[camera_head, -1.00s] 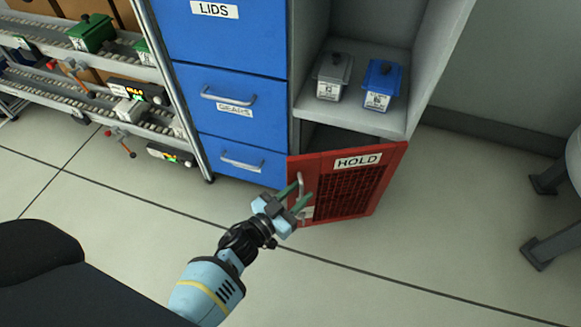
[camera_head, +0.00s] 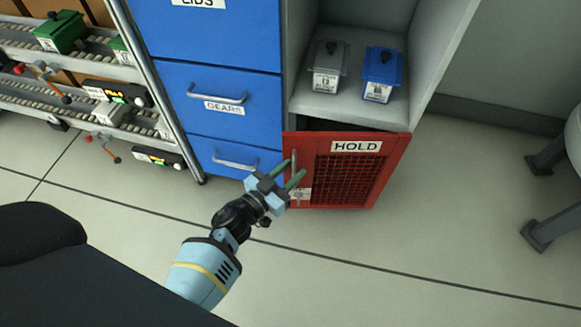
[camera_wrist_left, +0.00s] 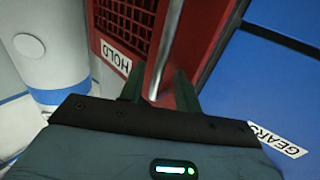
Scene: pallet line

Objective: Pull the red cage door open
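The red cage door (camera_head: 398,150) with mesh and a HOLD label sits low in the grey cabinet, slightly ajar. A dark gap shows above its top edge, wider at the left. Its upright silver handle (camera_head: 294,158) is near the left edge. My left gripper (camera_head: 289,174) is at the handle with green fingers apart. In the left wrist view, the handle (camera_wrist_left: 168,45) runs down between the open fingers (camera_wrist_left: 159,88); I cannot tell whether they touch it. The door (camera_wrist_left: 122,14) fills the top middle there. My right gripper is out of view.
Blue drawers (camera_head: 225,125) with handles stand just left of the door. A grey box (camera_head: 327,68) and a blue box (camera_head: 382,72) sit on the shelf above. A roller rack (camera_head: 90,100) is at the left. The floor before the door is clear.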

